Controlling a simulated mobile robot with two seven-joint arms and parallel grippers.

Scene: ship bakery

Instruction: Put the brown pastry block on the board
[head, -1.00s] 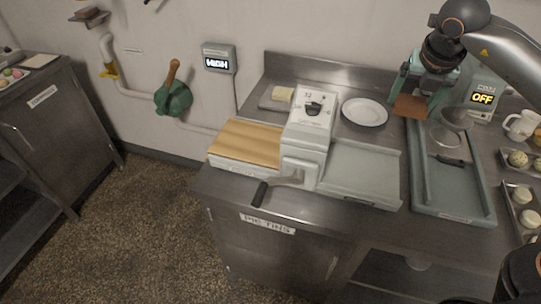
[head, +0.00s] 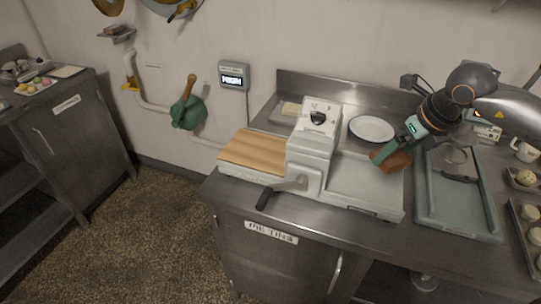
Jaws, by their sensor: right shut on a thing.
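The brown pastry block (head: 397,163) is held in my right gripper (head: 388,154), which has green fingers and is shut on it. The block is tilted and hangs over the right grey table of the dough machine; the fingers cover part of it. A flat wooden board (head: 253,151) forms the left side of the machine, and its top is bare. My left gripper is not in view.
The machine's white housing (head: 309,150) with a dial stands between the block and the wooden board. A white plate (head: 371,129) lies behind the right table (head: 362,188). A grey tray (head: 455,210) and pastry trays are at right.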

